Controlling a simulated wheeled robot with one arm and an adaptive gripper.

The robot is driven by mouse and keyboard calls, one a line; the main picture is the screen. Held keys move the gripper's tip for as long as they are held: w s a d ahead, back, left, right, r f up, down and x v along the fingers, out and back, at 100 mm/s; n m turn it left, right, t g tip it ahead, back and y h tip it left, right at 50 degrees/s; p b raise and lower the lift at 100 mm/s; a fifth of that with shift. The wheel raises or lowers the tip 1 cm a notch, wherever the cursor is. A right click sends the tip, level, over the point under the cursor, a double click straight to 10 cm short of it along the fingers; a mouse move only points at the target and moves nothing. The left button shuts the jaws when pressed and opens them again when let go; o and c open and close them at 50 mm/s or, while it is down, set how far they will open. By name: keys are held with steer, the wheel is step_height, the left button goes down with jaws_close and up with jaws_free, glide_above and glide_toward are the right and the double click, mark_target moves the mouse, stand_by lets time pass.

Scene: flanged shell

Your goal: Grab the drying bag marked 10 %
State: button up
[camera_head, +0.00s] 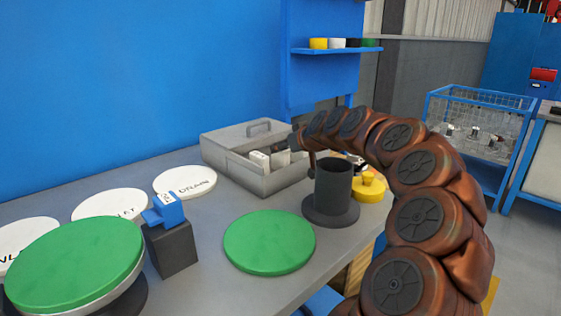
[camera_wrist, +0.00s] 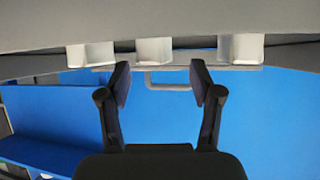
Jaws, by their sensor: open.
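In the head view, a grey open-topped box (camera_head: 222,158) stands on the bench, with white bags (camera_head: 259,159) inside near its right end. No marking on them is legible, so I cannot tell which is the 10 % one. My gripper (camera_head: 293,141) is at the box's right end, small and partly hidden by my arm. In the wrist view, my gripper (camera_wrist: 160,76) is open, its two dark fingers apart with nothing between the tips. One white block (camera_wrist: 153,51) lies just past the gap, a second (camera_wrist: 90,55) to the left, a third (camera_wrist: 240,48) to the right.
A dark cylinder on a round base (camera_head: 333,185) and a yellow knobbed disc (camera_head: 370,187) stand right of the box. A green disc (camera_head: 269,242), white labelled lids (camera_head: 184,181) and a blue-topped block (camera_head: 164,211) occupy the bench front and left. A blue wall (camera_head: 130,80) rises behind.

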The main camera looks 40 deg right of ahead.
steer(key=shift+b+x, duration=0.3)
steer(key=shift+x, duration=3)
jaws_close()
